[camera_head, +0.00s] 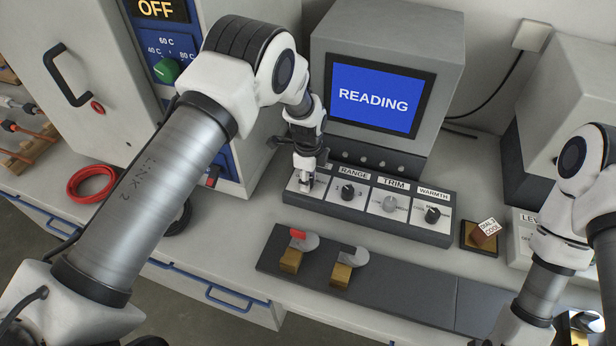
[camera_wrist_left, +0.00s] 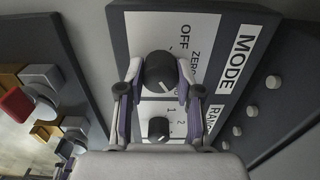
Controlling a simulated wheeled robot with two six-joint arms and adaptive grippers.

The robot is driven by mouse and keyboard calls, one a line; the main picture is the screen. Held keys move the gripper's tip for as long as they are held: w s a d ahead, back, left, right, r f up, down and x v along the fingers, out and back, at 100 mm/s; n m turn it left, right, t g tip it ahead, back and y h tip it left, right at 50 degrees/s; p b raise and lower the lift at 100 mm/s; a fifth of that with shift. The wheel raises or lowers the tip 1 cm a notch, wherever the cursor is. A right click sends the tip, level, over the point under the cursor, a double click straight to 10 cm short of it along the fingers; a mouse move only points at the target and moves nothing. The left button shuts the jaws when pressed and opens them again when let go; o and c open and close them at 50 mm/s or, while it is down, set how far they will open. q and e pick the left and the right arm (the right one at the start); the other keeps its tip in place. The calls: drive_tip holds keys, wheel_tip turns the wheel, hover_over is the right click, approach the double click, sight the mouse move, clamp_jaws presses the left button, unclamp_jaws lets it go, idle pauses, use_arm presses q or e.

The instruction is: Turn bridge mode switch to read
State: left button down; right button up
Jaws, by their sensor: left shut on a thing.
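The mode switch, a black round knob (camera_wrist_left: 160,72), sits on a white plate marked MODE, OFF and ZERO in the left wrist view. My left gripper (camera_wrist_left: 160,76) is shut on this knob, one finger on each side. In the head view my left gripper (camera_head: 306,178) is at the left end of the dark bridge panel (camera_head: 400,226) and hides the knob. The bridge screen (camera_head: 374,98) shows READING on blue.
Beside the mode knob are the RANGE knob (camera_head: 347,191), TRIM knob (camera_head: 390,203) and WARMTH knob (camera_head: 432,214). Two clamps on brass blocks (camera_head: 291,261) (camera_head: 341,274) stand in front on a dark base. A red cable coil (camera_head: 92,184) lies at the left.

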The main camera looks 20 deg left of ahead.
use_arm(q)
drive_tip(key=shift+s+f+m, duration=0.1)
drive_tip(key=shift+m, duration=0.2)
drive_tip(key=c, duration=0.8)
unclamp_jaws()
drive_tip(key=shift+o, duration=0.2)
wheel_tip(320, 180, up, 12)
